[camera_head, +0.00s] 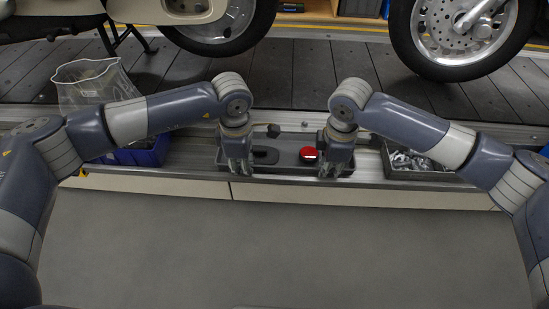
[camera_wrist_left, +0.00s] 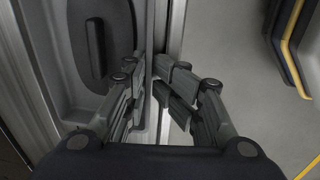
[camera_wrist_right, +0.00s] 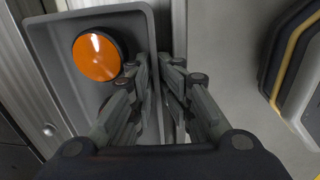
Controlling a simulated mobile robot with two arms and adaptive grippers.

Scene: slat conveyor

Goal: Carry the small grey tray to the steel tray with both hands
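The small grey tray (camera_head: 285,168) is at the front ledge of the conveyor, in the middle of the head view. It holds a dark flat part (camera_head: 265,155) at its left and a round red-orange piece (camera_head: 308,154) at its right. My left gripper (camera_head: 240,174) and right gripper (camera_head: 328,174) point down at its near wall, left and right. In the wrist views, the left fingers (camera_wrist_left: 170,90) and right fingers (camera_wrist_right: 163,85) close around the tray's rim. I cannot tell whether the tray touches the ledge. No separate steel tray is clearly identifiable.
A dark-rimmed bin with shiny metal parts (camera_head: 425,162) stands to the right. A blue bin (camera_head: 140,153) and a clear bag (camera_head: 95,84) are at the left. Motorcycle wheels (camera_head: 460,35) stand behind on the slats.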

